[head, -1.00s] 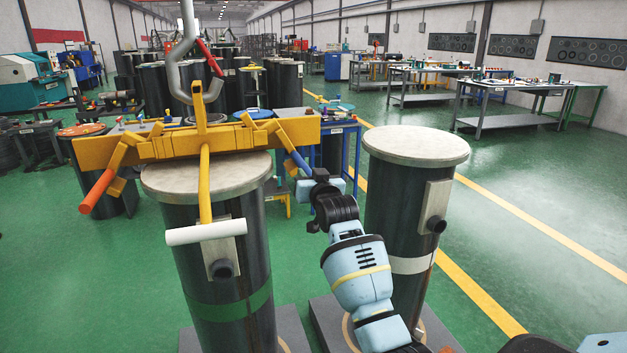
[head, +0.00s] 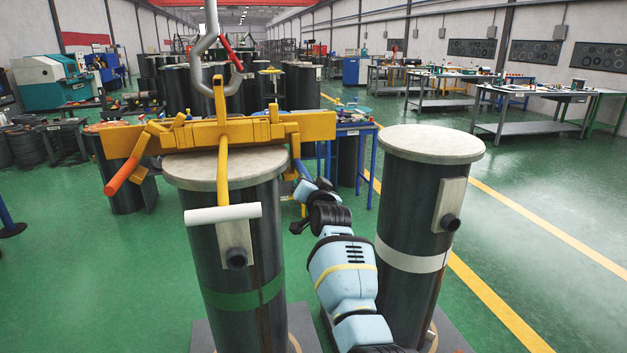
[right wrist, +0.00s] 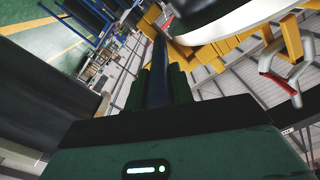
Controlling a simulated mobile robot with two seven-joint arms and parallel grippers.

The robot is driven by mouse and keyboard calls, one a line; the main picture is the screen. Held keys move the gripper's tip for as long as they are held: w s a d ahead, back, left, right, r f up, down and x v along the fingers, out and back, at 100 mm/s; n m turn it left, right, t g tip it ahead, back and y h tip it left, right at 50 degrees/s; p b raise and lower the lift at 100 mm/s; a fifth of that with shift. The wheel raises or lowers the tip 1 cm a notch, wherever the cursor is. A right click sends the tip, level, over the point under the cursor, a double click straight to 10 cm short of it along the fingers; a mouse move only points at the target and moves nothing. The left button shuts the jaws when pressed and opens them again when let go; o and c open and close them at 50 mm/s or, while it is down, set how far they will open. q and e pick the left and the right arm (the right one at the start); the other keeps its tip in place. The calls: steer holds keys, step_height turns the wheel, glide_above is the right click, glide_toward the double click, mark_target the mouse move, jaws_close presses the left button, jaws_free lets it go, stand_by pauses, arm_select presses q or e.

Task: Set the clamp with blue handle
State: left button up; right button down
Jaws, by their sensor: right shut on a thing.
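A yellow lifting beam (head: 240,132) lies across the pale round lid of the left dark cylinder (head: 232,250) in the head view. The clamp with the blue handle (head: 301,169) is at the beam's right end. Its handle now points steeply down beside the lid's edge. My right gripper (head: 308,184) is shut on this handle; the head view partly hides the grip. In the right wrist view the dark blue handle (right wrist: 159,72) runs between the two fingers. The clamp with the orange handle (head: 121,176) sticks out at the beam's left end. My left gripper is not in view.
A grey crane hook (head: 205,75) reaches the beam's top. A white crossbar (head: 223,214) hangs in front of the left cylinder. A second flanged cylinder (head: 412,230) stands close to the right of my right arm. Open green floor lies farther right.

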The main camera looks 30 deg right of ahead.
steer(key=shift+a, duration=0.1)
stand_by(0.5)
steer(key=c, duration=1.2)
jaws_free()
steer(key=shift+f, duration=0.1)
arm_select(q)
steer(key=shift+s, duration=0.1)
arm_select(e)
steer(key=shift+s+a, duration=0.2)
steer(key=shift+s, duration=0.35)
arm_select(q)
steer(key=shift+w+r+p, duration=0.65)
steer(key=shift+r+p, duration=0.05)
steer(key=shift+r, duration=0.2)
arm_select(e)
steer(key=v, duration=0.6)
steer(key=shift+s, duration=0.3)
steer(key=shift+a, duration=0.1)
